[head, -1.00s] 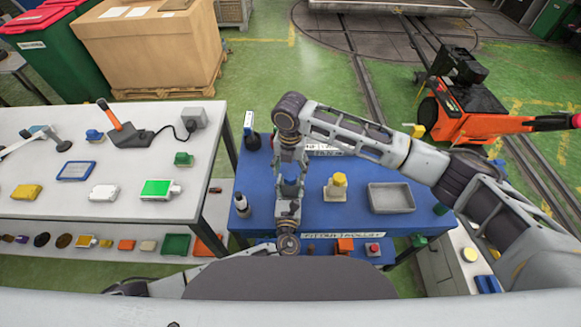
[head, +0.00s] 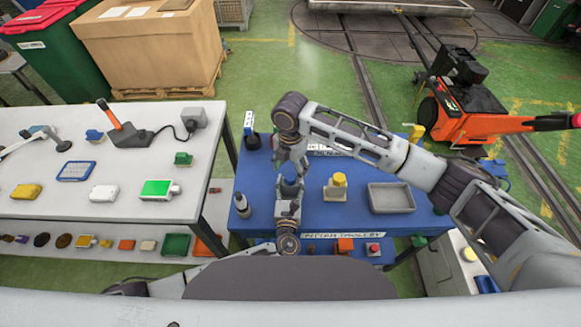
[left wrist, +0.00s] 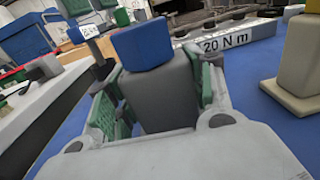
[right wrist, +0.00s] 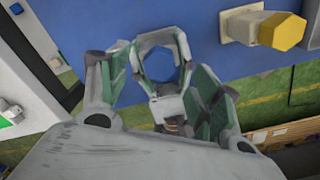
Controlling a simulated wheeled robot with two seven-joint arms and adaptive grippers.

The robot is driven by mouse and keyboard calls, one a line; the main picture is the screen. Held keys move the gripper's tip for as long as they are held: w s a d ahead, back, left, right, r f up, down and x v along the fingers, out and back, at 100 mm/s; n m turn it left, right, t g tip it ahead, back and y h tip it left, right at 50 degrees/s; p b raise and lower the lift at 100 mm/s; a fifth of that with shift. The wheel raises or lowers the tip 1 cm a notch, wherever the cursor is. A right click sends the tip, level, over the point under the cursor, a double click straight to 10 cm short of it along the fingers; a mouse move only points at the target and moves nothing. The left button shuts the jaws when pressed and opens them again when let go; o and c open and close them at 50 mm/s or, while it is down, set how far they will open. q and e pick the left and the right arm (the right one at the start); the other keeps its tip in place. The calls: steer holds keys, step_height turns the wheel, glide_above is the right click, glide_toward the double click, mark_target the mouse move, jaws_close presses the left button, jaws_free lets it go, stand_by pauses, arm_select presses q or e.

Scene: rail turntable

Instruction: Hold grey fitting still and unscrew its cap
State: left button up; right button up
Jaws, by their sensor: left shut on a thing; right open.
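The grey fitting (left wrist: 160,95) has a blue cap (left wrist: 144,44) on top and stands upright on the blue trolley top. My left gripper (left wrist: 158,100) is shut on its grey body, a green pad on each side. My right gripper (head: 292,166) is just above the cap. In the right wrist view its green-padded fingers (right wrist: 165,85) are open and spread, with the blue cap (right wrist: 160,65) between them and apart from both.
A cream fitting with a yellow cap (head: 339,180) stands close on the right. Beyond it is a grey tray (head: 391,198). A white table (head: 60,140) adjoins on the left.

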steer(key=shift+m, duration=3)
steer(key=shift+m, duration=3)
steer(key=shift+s+m, duration=0.1)
steer(key=shift+m, duration=0.2)
steer(key=shift+m, duration=2.7)
